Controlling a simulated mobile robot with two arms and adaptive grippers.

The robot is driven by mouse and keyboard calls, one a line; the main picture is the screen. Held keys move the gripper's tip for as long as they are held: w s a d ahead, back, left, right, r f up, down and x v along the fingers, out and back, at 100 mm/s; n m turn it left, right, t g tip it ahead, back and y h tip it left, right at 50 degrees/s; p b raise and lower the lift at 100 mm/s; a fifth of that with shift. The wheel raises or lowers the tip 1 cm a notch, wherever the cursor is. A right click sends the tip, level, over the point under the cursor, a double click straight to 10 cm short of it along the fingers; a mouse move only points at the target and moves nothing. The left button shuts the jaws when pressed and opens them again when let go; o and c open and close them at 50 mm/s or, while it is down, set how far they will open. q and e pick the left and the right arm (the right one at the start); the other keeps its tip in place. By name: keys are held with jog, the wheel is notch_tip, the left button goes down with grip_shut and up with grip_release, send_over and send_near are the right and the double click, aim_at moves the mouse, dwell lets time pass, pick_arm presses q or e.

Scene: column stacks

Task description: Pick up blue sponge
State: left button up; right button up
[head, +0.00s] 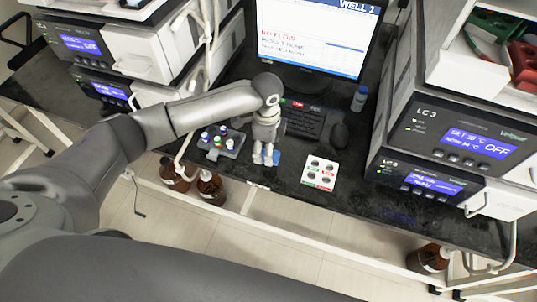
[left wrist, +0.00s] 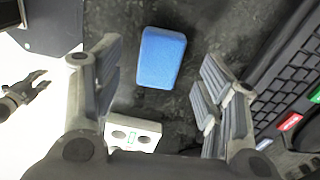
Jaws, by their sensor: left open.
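The blue sponge (head: 276,158) lies on the black bench top, partly hidden behind my left gripper (head: 264,157) in the head view. In the left wrist view the sponge (left wrist: 161,57) is a light blue block lying flat. My left gripper (left wrist: 162,78) is open and points down over it, with the sponge in the gap between the spread fingers and no finger seen touching it. A small dark gripper-like shape (left wrist: 24,92) at the left edge of the wrist view may be my right gripper; its jaws are unclear.
A white holder with round holes (head: 319,173) stands right of the sponge, a vial rack (head: 221,141) left. A keyboard (head: 303,122), mouse (head: 339,135) and blue-capped bottle (head: 359,98) lie behind. Instrument stacks (head: 455,140) flank the bench. The bench's front edge is close.

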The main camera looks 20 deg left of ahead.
pick_arm(q)
notch_tip(320, 180, down, 3)
jog(key=shift+f, duration=0.2)
jog(key=shift+c, duration=0.2)
jog(key=c, duration=0.8)
jog(key=shift+r, duration=0.15)
jog(key=shift+r, duration=0.65)
jog(key=s+d+r, duration=0.2)
jog(key=s+r, duration=0.2)
jog(key=s+d+r+b, duration=0.1)
jog(key=s+d+r, duration=0.1)
jog(key=s+r, duration=0.1)
jog(key=s+d+r, duration=0.3)
jog(key=s+r, duration=0.1)
jog(key=s, duration=0.1)
jog(key=shift+r+b, duration=0.3)
